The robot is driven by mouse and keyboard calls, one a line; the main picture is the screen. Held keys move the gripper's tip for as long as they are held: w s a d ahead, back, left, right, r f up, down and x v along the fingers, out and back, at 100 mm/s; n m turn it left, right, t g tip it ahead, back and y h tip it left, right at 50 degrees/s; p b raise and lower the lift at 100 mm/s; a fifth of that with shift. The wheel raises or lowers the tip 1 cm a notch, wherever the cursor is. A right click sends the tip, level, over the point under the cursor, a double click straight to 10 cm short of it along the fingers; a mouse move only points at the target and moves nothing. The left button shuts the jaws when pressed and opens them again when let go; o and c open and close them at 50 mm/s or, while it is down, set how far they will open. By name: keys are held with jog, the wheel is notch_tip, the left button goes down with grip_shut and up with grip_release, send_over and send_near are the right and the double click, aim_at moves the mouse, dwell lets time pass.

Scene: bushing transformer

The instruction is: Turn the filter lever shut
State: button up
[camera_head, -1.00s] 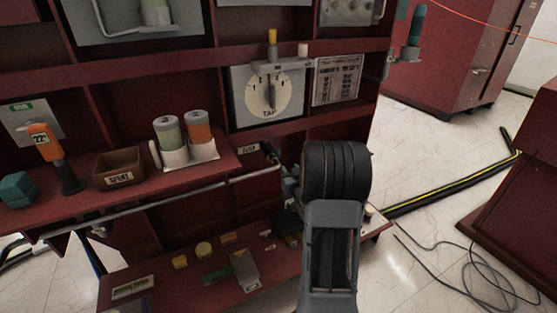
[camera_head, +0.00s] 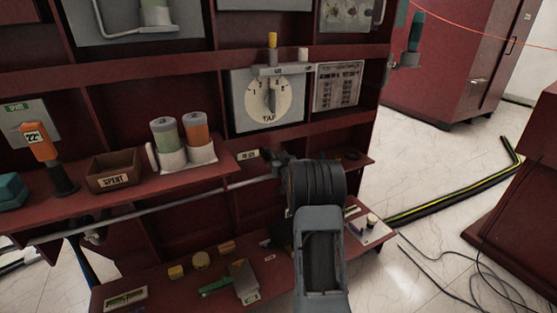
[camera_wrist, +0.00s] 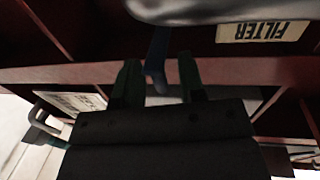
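The filter lever (camera_wrist: 157,62) is a dark blue handle in the wrist view, hanging below a grey rounded body (camera_wrist: 200,9). A cream FILTER label (camera_wrist: 264,31) shows upside down to its right. My gripper (camera_wrist: 158,82) is open, one dark green finger on each side of the lever, with a visible gap on both sides. In the head view, my arm covers most of the gripper and the lever. A small label plate (camera_head: 247,155) shows on the panel to the left of my wrist.
A grey pipe (camera_head: 150,208) runs along the shelf front. The lower shelf (camera_head: 150,275) holds small yellow, green and grey parts. The upper shelf holds a SPENT bin (camera_head: 114,170) and two canisters. The TAP dial (camera_head: 269,98) is above my arm.

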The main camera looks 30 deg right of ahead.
grip_shut()
dwell(0.4)
